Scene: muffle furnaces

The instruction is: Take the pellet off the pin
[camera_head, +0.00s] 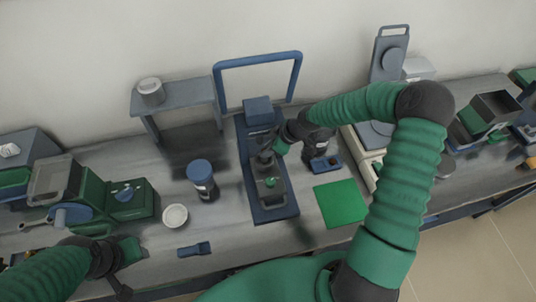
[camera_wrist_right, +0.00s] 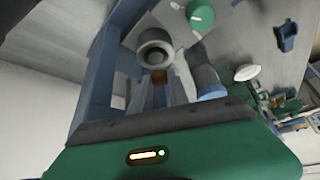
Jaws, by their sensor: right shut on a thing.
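A blue press (camera_head: 275,213) with a tall hoop handle (camera_head: 258,60) stands at the middle of the bench. My right gripper (camera_head: 266,157) reaches into it from the right. In the right wrist view, my right gripper (camera_wrist_right: 162,88) is shut on a small brown piece, the pellet (camera_wrist_right: 160,76). The pellet lies just below a round grey cylinder (camera_wrist_right: 155,47) of the press; I cannot tell whether they touch. The pin is not clearly visible. A green knob (camera_wrist_right: 201,14) sits beyond. My left gripper (camera_head: 122,272) is low at the left, away from the press; its jaws are unclear.
A blue-capped jar (camera_head: 202,180), a white dish (camera_head: 175,215) and a small blue tool (camera_head: 194,249) stand left of the press. A green mat (camera_head: 340,203) lies right. A grey stand (camera_head: 175,95) is behind. Bare bench shows between them.

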